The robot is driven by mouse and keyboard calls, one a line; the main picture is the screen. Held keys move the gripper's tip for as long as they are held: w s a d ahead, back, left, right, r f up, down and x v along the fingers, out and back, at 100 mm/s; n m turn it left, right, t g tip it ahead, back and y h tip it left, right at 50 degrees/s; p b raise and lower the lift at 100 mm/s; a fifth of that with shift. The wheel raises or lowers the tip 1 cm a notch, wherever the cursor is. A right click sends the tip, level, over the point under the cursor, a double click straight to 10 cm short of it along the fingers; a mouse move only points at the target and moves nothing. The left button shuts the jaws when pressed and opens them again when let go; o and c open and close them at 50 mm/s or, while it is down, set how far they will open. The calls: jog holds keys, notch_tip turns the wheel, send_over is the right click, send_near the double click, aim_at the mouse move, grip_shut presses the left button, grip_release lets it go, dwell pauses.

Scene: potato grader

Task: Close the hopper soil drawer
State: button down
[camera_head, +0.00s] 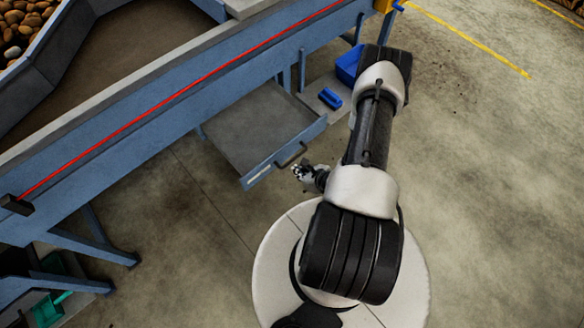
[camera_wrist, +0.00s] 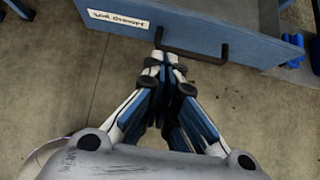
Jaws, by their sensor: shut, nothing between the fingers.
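The hopper soil drawer (camera_head: 258,125) stands pulled out from under the blue grader frame in the head view. It is a shallow grey tray with a blue front and a dark bar handle (camera_head: 290,155). In the wrist view the blue drawer front (camera_wrist: 200,22) carries a white label reading "Soil drawer", and its black handle (camera_wrist: 190,52) shows beside it. My gripper (camera_head: 299,170) is shut and empty, just outside the drawer front near the handle. In the wrist view its fingertips (camera_wrist: 163,60) lie close to the handle's left end; whether they touch it I cannot tell.
The blue grader frame (camera_head: 150,100) with a red line runs diagonally above the drawer. A blue bin (camera_head: 349,64) and a blue brush-like object (camera_head: 331,97) are to the drawer's right. A frame leg (camera_head: 100,240) stands at left. Open concrete floor lies in front.

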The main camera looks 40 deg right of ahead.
jog(key=b, duration=0.2)
send_near(275, 160)
notch_tip(275, 160, down, 3)
jog(key=s, duration=0.1)
jog(key=w, duration=0.4)
jog(key=shift+w+a, duration=0.1)
